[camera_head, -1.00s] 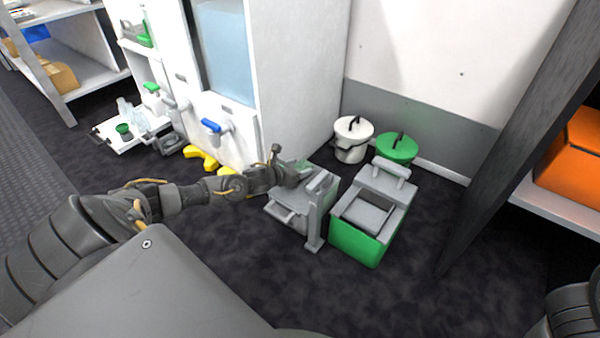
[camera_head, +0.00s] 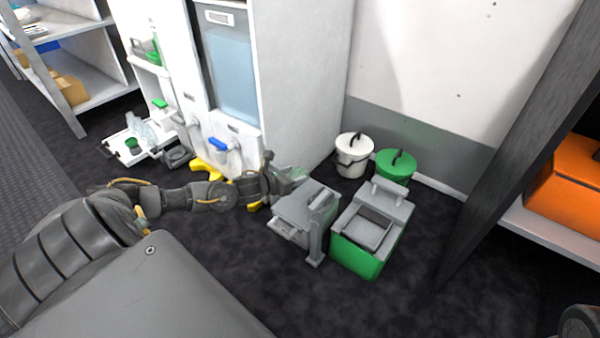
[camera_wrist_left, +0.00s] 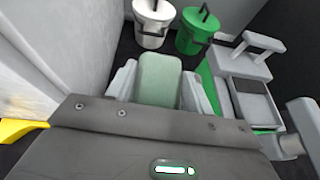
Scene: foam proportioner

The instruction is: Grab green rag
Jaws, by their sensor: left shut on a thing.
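The green rag (camera_wrist_left: 160,80) is pale green and shows between the two fingers of my left gripper (camera_wrist_left: 158,88) in the left wrist view. The gripper is shut on it. In the head view the left gripper (camera_head: 284,183) is beside the grey bin, near the white cabinet's corner, with a bit of pale green rag (camera_head: 298,173) at its tip. The lower part of the rag is hidden by the gripper body.
A white bucket (camera_head: 352,158) and a green bucket (camera_head: 395,168) stand by the wall. A white cabinet (camera_head: 302,75) is behind. Dark floor in front is clear.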

